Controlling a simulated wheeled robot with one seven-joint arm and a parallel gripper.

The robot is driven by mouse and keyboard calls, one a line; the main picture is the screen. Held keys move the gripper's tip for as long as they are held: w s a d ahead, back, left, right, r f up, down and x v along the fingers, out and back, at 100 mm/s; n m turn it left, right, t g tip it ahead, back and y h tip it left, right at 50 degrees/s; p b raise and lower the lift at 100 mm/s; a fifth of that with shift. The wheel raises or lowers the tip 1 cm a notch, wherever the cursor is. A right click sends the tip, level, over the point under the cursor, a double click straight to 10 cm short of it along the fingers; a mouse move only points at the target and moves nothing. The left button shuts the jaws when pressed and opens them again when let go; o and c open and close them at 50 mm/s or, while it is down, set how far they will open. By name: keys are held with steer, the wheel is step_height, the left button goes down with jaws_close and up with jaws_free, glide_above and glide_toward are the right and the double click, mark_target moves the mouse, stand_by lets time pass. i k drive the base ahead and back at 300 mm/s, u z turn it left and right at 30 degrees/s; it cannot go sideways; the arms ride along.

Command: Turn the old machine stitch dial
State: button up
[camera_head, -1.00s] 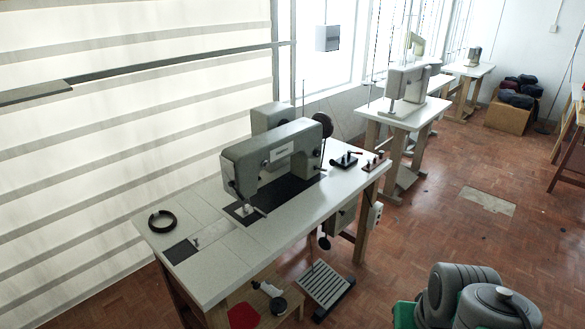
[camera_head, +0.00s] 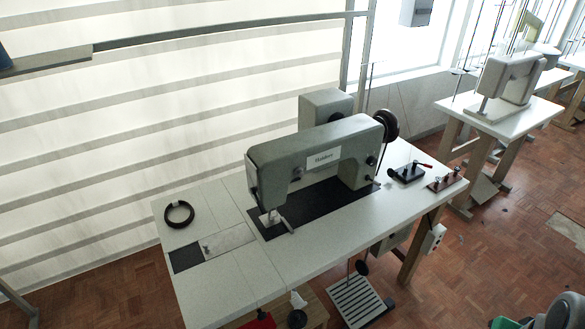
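The old sewing machine (camera_head: 315,155), grey-green with a white name label (camera_head: 323,160), stands on a white-topped table (camera_head: 215,210). A small dark round knob (camera_head: 370,161) sits on the front of its right-hand pillar. Another dark knob (camera_head: 296,173) is on the arm, left of the label. Both are too small to read, and I cannot tell for certain which one is the stitch dial. A black handwheel (camera_head: 384,123) is at the machine's right end. My gripper is not in view.
A black ring (camera_head: 179,213) lies at the table's left end. Small black devices with red-tipped parts (camera_head: 408,172) stand at its right end. A slatted pedal (camera_head: 356,300) is below. Another sewing table (camera_head: 503,110) stands back right. Tiled floor (camera_head: 470,265) is open at right.

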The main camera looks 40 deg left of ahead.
mark_target(371, 161)
steer(key=u, duration=0.8)
steer(key=i, duration=0.85)
steer(key=u, duration=0.9)
